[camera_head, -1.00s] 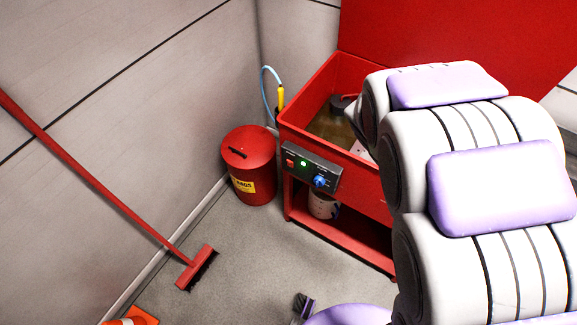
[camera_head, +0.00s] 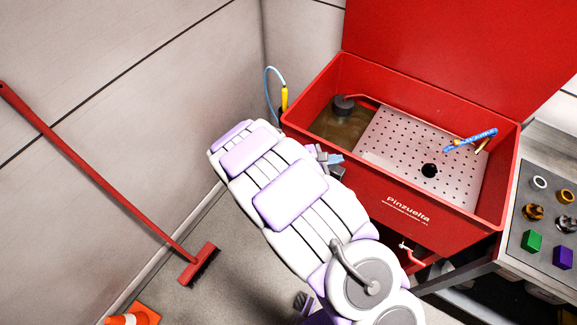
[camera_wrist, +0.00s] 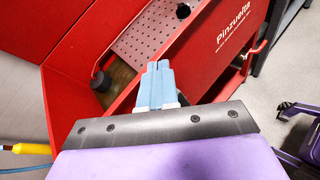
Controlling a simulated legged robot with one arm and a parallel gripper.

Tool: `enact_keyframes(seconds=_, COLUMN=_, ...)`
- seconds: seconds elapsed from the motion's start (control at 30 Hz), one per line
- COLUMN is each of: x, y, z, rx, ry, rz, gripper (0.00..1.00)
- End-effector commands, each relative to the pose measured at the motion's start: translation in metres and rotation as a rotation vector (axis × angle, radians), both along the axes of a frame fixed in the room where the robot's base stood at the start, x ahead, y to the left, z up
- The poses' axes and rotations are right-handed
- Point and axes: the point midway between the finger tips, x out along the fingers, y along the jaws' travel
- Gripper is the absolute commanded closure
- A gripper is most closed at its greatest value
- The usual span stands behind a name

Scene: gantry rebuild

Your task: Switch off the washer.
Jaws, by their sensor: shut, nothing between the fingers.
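The washer is a red basin cabinet marked Pinzuelta (camera_head: 350,185), its lid raised and a perforated tray inside; it also shows in the wrist view (camera_wrist: 210,65). My gripper (camera_head: 335,159) is at the left part of the washer's front, just below the basin rim. In the wrist view its light blue fingers (camera_wrist: 158,66) are together and empty, pointing toward the basin's front wall. Whether they touch the washer I cannot tell. The control panel is hidden behind my arm in the head view and does not show in the wrist view.
A blue-handled brush (camera_head: 470,140) lies over the tray. A bench (camera_head: 545,190) with several small parts stands at right. A red broom (camera_head: 100,175) leans at left, near an orange cone (camera_head: 135,316). A yellow-ended hose (camera_head: 284,98) hangs behind the washer's left corner.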

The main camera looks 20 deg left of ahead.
Motion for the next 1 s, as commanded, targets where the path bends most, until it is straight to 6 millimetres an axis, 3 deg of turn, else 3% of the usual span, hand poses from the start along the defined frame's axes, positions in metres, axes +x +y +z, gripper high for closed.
enact_keyframes(seconds=0.03, x=-0.004, y=0.019, z=-0.013, rx=-0.024, ry=0.013, rz=0.064, gripper=1.0)
enact_keyframes(seconds=0.3, x=-0.037, y=0.108, z=-0.083, rx=-0.142, ry=0.078, rz=0.38, gripper=1.0)
enact_keyframes(seconds=0.5, x=-0.072, y=0.157, z=-0.129, rx=-0.204, ry=0.117, rz=0.571, gripper=1.0)
enact_keyframes(seconds=0.7, x=-0.093, y=0.177, z=-0.153, rx=-0.236, ry=0.139, rz=0.666, gripper=1.0)
enact_keyframes(seconds=1.0, x=-0.097, y=0.181, z=-0.157, rx=-0.239, ry=0.142, rz=0.682, gripper=1.0)
